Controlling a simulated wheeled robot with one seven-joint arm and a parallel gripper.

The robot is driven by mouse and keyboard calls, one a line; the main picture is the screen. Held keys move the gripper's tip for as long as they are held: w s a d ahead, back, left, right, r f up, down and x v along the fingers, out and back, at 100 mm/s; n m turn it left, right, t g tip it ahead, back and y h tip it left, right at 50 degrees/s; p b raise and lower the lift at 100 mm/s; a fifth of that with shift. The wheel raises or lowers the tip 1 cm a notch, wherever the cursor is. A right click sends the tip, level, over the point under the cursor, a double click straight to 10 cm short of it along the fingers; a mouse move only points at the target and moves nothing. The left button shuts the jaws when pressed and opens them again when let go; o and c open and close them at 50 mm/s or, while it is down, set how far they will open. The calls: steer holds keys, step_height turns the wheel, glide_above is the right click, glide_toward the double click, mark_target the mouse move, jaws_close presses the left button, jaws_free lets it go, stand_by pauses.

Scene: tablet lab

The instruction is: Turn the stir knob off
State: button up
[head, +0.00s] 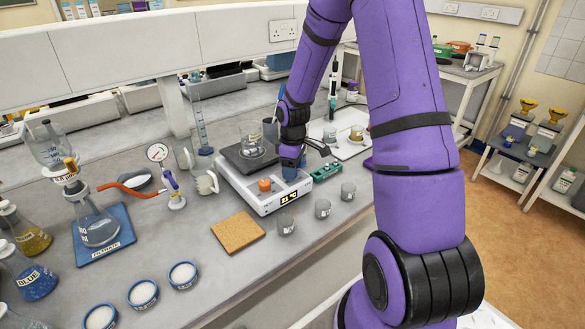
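The white hotplate stirrer (238,196) stands on the bench in the middle of the head view, with a dark top plate (233,158). A glass beaker (252,140) sits on the plate. A blue part (290,173), possibly the other knob, shows right under my gripper (292,160). My gripper points down over the panel's right end. Its fingers hide part of the blue part, and I cannot tell whether they touch it or are closed.
Several small beakers (322,208) stand in front of the stirrer. A green device (325,172) lies just right of my gripper. The bench between mat and front edge is clear.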

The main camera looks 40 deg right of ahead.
step_height(320, 180, up, 11)
steer(key=shift+w+d, duration=0.15)
steer(key=shift+d, duration=0.05)
stand_by(0.6)
steer(key=shift+f, duration=0.1)
steer(key=s+a+r+m+t+h, duration=0.1)
steer(key=s+a+r+m, duration=0.1)
steer(key=s+a+r, duration=0.45)
steer(key=s+a+r+m+t, duration=0.15)
steer(key=s+r, duration=0.25)
steer(key=r, duration=0.5)
steer(key=s+a+r+m+t, duration=0.1)
steer(key=s+a+r+m, duration=0.1)
steer(key=s, duration=0.6)
steer(key=s+a+r+m+t, duration=0.2)
steer(key=s+a+r, duration=0.1)
steer(key=s, duration=0.5)
steer(key=shift+a+r+y, duration=0.3)
steer(key=shift+a+r, duration=0.05)
steer(key=shift+s, duration=0.1)
